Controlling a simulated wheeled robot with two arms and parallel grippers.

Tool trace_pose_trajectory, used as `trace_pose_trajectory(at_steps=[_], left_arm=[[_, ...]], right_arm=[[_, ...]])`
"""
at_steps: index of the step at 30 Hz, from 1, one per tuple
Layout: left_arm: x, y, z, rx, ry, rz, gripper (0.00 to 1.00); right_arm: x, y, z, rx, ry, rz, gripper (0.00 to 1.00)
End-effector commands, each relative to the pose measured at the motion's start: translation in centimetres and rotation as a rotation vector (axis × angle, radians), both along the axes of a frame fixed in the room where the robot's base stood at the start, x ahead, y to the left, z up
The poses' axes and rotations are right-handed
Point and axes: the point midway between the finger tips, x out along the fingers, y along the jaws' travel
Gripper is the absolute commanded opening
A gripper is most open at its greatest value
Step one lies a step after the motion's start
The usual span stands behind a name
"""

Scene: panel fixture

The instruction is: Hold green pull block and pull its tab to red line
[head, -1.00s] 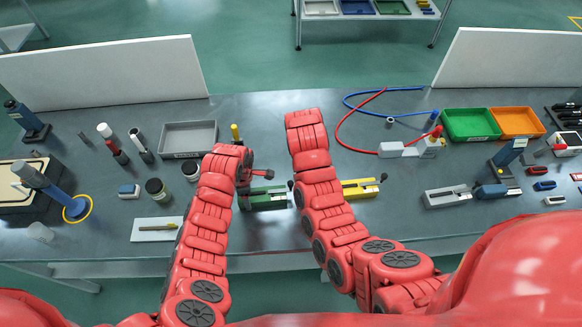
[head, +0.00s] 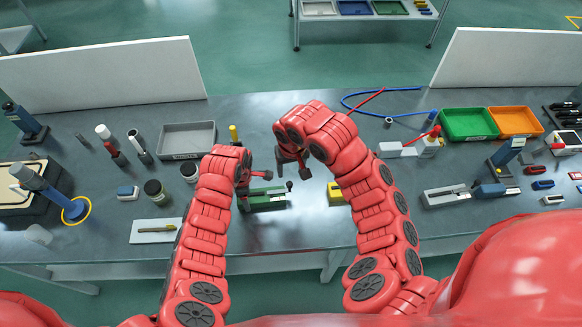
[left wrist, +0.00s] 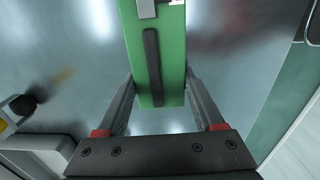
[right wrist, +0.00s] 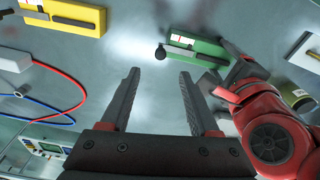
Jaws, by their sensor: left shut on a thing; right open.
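The green pull block (head: 265,201) lies on the grey bench. My left gripper (left wrist: 158,88) is shut on it, with a finger at each side of the green body (left wrist: 150,50). In the right wrist view the block (right wrist: 205,52) shows a pale slot strip and a dark round knob (right wrist: 161,53) at its tab end. In the head view this knob (head: 289,186) is at the block's right end. My right gripper (right wrist: 158,78) is open and empty, its fingers pointing toward the knob but apart from it. In the head view it hangs above and beside the knob. I cannot make out a red line.
A yellow block (right wrist: 72,18) of like shape lies to the right of the green one, partly hidden by my right arm in the head view. Red and blue tubes (right wrist: 60,70) curve over the bench. A grey tray (head: 188,140) stands behind.

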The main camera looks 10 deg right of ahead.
Motion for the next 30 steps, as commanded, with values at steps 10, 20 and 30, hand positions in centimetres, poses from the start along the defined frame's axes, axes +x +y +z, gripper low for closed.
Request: trace_pose_trajectory(at_steps=[10,20,30], left_arm=[[0.0,0.0,0.0,0.000,-0.001,0.000,0.00],[0.0,0.0,0.0,0.000,-0.001,0.000,0.00],[0.0,0.0,0.0,0.000,-0.001,0.000,0.00]], right_arm=[[0.2,0.3,-4.9,-0.001,0.012,0.004,0.62],[1.1,0.3,-10.4,0.002,0.006,0.001,0.62],[1.4,0.2,-11.7,0.001,0.001,0.002,0.62]])
